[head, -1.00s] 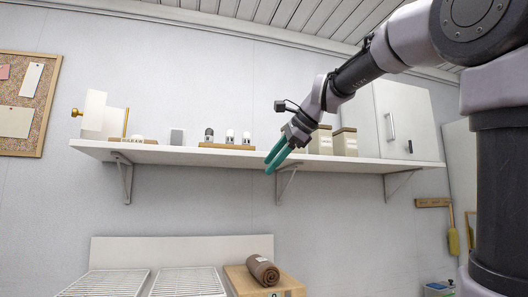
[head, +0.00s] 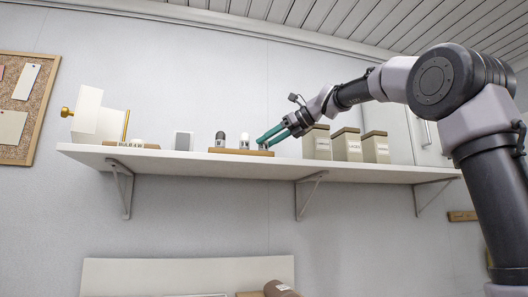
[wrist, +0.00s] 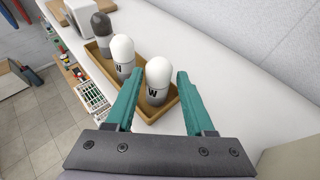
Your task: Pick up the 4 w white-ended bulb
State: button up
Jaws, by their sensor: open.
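A wooden tray (head: 232,151) on the wall shelf holds three bulbs in a row. A dark-ended bulb (head: 220,139) is at the left, a white-ended bulb (head: 244,141) in the middle. The nearest white-ended bulb (wrist: 158,72) stands upright at the tray's near end in the wrist view. In the head view my gripper mostly hides it. A "W" shows on its side, but I cannot read its number. My gripper (wrist: 161,76) is open, its teal fingers on either side of this bulb. It also shows at the tray's right end in the head view (head: 262,138).
Several lidded canisters (head: 347,146) stand on the shelf to the right, close to my gripper. A small grey box (head: 183,141) and a white fixture with brass parts (head: 97,116) stand to the left. The shelf (head: 280,167) is clear in front of the tray.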

jog(key=x, duration=0.4)
jog(key=shift+w+a+r, duration=0.1)
jog(key=shift+w+a, duration=0.05)
jog(key=shift+a, duration=0.35)
grip_shut()
jog(key=shift+r, duration=0.1)
